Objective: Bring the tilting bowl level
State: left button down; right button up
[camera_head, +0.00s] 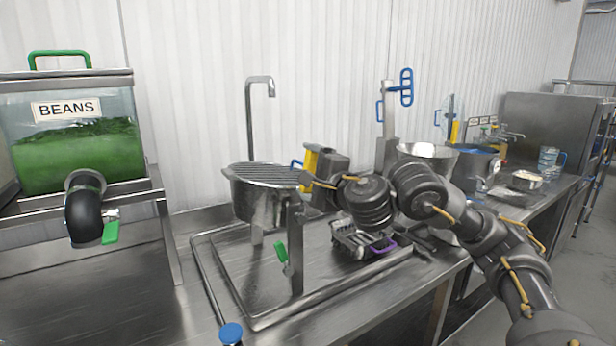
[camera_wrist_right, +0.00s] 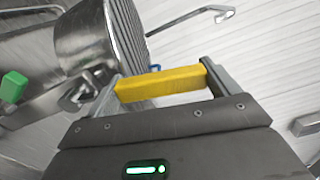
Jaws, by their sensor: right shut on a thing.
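The tilting bowl (camera_head: 262,208) is a round metal vessel with a ridged top, carried on metal posts in a tray. Its rim looks slightly lower on the right. The bowl also shows at the upper left in the right wrist view (camera_wrist_right: 83,45). A small blue handle (camera_head: 296,164) stands at its right rim and is mostly hidden. A green lever (camera_head: 282,253) is on the bowl's stand. My left gripper is not in view.
A bean dispenser (camera_head: 70,150) with a black spout stands at the left. A tap (camera_head: 250,115) rises behind the bowl. A tray (camera_head: 225,290) lies under it. A caddy with utensils (camera_head: 362,240) sits below my right arm. Pots (camera_head: 428,152) stand further right.

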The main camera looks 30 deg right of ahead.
jog(key=shift+a+r+n, duration=0.2)
jog(key=shift+a+n, duration=0.35)
jog(key=shift+n, duration=0.05)
jog(key=shift+a+n, duration=0.4)
jog(key=shift+a, duration=0.05)
jog(key=o, duration=1.2)
jog(key=shift+a+f, duration=0.1)
jog(key=shift+a, duration=0.1)
